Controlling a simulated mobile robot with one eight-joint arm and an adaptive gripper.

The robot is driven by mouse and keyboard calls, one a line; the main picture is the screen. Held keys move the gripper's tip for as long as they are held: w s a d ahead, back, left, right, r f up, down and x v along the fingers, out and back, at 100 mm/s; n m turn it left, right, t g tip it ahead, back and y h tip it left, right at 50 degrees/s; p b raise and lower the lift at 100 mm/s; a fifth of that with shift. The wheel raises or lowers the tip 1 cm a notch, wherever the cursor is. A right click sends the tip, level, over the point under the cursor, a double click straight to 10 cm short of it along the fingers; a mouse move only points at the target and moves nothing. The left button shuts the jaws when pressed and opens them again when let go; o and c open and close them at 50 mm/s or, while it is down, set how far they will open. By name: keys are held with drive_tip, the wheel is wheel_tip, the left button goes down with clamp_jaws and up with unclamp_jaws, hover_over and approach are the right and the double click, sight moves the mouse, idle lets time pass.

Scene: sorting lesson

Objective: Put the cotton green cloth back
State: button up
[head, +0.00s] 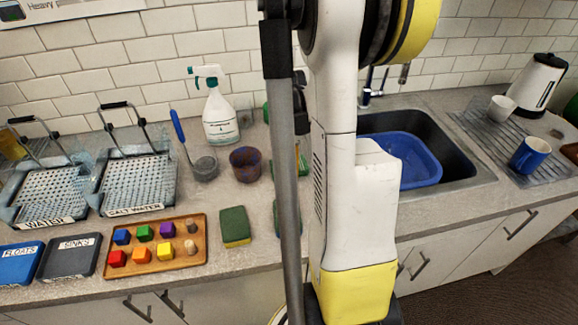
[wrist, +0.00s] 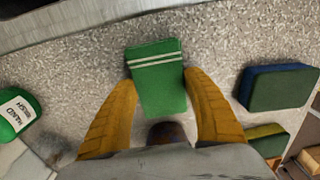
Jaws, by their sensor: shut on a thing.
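The green cloth (wrist: 160,85) is folded, with two white stripes near its far end, and sits between the yellow fingers of my gripper (wrist: 158,82) in the wrist view. The fingers are closed on its sides. Grey speckled countertop shows around it; I cannot tell whether the cloth touches the counter. In the head view my arm hides the gripper and most of this spot. A small green patch (head: 303,163) shows beside my arm there, too covered to name surely.
A green hand wash bottle (wrist: 15,113) lies left in the wrist view; a blue-and-green sponge (wrist: 277,88) and a yellow-and-green sponge (wrist: 268,141) are right. The head view shows a block tray (head: 190,263), spray bottle (head: 220,120), brown cup (head: 245,164) and sink with blue basin (head: 410,160).

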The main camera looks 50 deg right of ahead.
drive_tip(key=o, duration=1)
wheel_tip(320, 180, up, 12)
drive_tip(key=p, duration=0.4)
drive_tip(key=a+r+m+t, duration=0.2)
drive_tip(key=a+m, duration=0.1)
drive_tip(key=a, duration=0.7)
drive_tip(key=s+a+r+m+t, duration=0.1)
drive_tip(key=a+r+m+t, duration=0.1)
drive_tip(key=a, duration=0.9)
drive_tip(key=a+r+m+t, duration=0.3)
drive_tip(key=a+m, duration=0.2)
drive_tip(key=a, duration=0.5)
drive_tip(key=shift+s+a, duration=0.2)
drive_tip(key=shift+a, duration=0.15)
drive_tip(key=shift+f, duration=0.1)
